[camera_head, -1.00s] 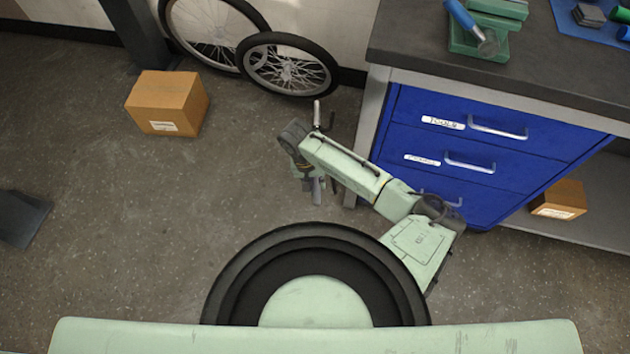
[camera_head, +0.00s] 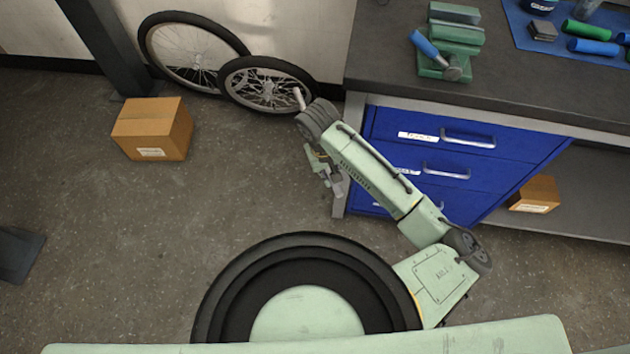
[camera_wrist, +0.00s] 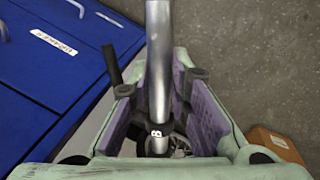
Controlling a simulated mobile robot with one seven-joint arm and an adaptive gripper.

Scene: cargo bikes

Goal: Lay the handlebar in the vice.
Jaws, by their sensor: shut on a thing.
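The handlebar (camera_wrist: 158,60) is a silver tube running up between the purple-lined fingers of my gripper (camera_wrist: 155,125) in the wrist view. My gripper is shut on it. In the head view my gripper (camera_head: 324,168) hangs over the floor, left of the blue drawers. A silver tube end (camera_head: 299,98) shows above my wrist; the rest of the bar is mostly hidden by my arm. The green vice (camera_head: 456,34) stands on the bench at the upper right, apart from my gripper.
The dark workbench (camera_head: 390,60) has blue drawers (camera_head: 450,150) below. A blue mat (camera_head: 525,35) holds grips and small items. Two wheels (camera_head: 268,84) lean on the wall. A cardboard box (camera_head: 152,128) stands on the floor; another (camera_head: 535,194) sits under the bench.

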